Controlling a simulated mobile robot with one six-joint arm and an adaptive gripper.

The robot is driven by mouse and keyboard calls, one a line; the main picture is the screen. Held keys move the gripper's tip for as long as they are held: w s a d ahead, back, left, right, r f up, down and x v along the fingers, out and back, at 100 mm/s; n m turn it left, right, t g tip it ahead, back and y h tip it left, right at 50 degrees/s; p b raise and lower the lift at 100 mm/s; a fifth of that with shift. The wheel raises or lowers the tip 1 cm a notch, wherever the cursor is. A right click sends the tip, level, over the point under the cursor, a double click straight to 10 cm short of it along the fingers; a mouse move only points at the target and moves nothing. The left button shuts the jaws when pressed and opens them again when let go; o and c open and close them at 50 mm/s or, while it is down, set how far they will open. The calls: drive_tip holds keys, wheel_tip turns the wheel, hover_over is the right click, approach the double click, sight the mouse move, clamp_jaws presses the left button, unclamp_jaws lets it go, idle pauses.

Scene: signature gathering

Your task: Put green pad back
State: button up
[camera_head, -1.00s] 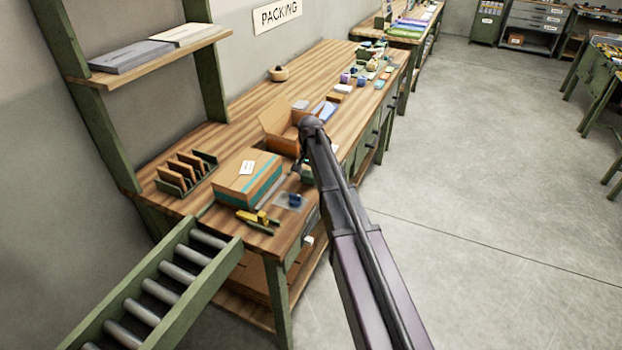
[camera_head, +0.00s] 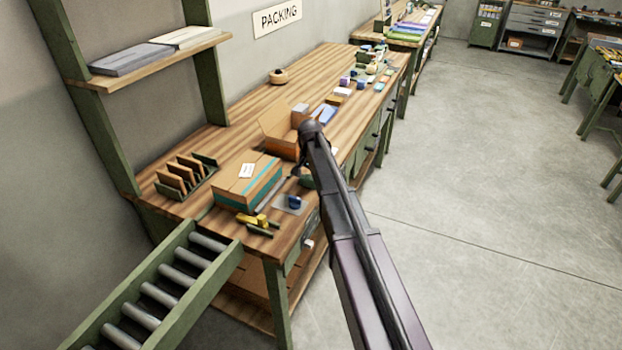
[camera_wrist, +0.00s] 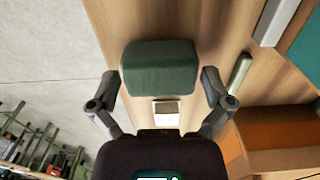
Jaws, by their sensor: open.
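The green pad (camera_wrist: 160,68) is a rounded block on the wooden bench top. In the wrist view it lies just ahead of my gripper (camera_wrist: 160,90), between the two spread fingers. My gripper is open and holds nothing. I cannot tell whether a finger touches the pad. In the head view a small green part of the pad (camera_head: 307,181) shows beside my arm, near the bench's front edge; my arm hides much of that area.
A teal-striped carton (camera_head: 247,183), an open carton (camera_head: 279,133), a blue item on a pale sheet (camera_head: 294,202) and yellow tools (camera_head: 253,219) crowd the bench (camera_head: 225,148). In the wrist view a small white item (camera_wrist: 166,111) lies beside the pad. The roller conveyor (camera_head: 165,285) adjoins it.

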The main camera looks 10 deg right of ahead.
sight(310, 177)
drive_tip(key=shift+r, duration=0.2)
wheel_tip(310, 177, up, 12)
drive_tip(key=p, duration=1.2)
idle(0.7)
drive_tip(key=s+n, duration=0.7)
drive_tip(key=s, duration=2.2)
drive_tip(key=shift+d, duration=0.2)
drive_tip(key=shift+f, duration=0.1)
drive_tip(key=shift+c, duration=0.2)
